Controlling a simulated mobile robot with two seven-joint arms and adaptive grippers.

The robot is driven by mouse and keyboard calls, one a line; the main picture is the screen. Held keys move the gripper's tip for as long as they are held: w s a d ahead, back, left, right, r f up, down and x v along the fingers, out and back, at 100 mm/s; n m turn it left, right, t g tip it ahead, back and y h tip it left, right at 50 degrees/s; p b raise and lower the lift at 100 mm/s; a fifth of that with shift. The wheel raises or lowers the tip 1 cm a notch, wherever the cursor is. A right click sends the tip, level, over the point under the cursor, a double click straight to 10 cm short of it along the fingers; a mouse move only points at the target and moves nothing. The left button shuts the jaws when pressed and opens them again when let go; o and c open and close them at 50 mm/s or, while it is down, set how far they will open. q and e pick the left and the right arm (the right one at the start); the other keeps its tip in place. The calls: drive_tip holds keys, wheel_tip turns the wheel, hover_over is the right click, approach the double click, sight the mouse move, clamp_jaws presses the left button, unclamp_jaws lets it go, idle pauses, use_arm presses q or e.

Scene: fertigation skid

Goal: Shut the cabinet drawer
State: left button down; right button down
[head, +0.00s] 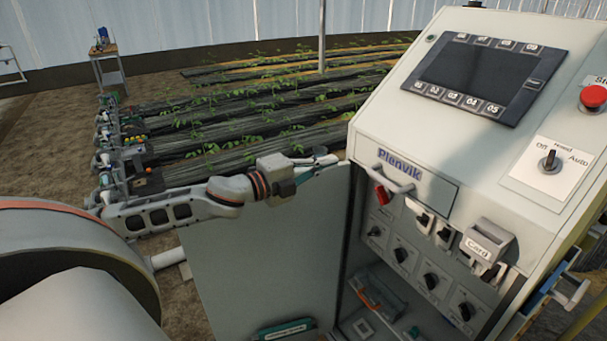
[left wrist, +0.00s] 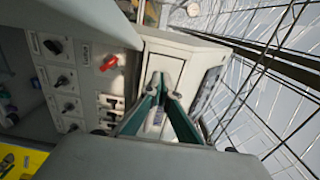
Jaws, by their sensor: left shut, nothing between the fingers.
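The grey cabinet (head: 475,130) stands at the right in the head view. A panel marked "Plenvik" (head: 437,190), which looks like the drawer front, has a pale bar handle (head: 396,181). I cannot tell how far out it stands. My left gripper (head: 328,160) is shut and empty, left of this panel, near the top edge of the open cabinet door (head: 262,255). I cannot tell whether it touches the door. In the left wrist view the shut fingers (left wrist: 166,82) point toward a pale cabinet part (left wrist: 190,52). My right gripper is not in view.
Below the panel are several black knobs (head: 400,254) and a red part (head: 382,194). A "Card" box (head: 489,238) sticks out at the right. The screen (head: 475,75) and red stop button (head: 593,97) are above. Plant beds (head: 240,110) lie behind.

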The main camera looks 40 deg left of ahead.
use_arm(q)
drive_tip(key=shift+v, duration=3.2)
drive_tip(key=shift+d+r, duration=0.1)
drive_tip(key=shift+r, duration=0.1)
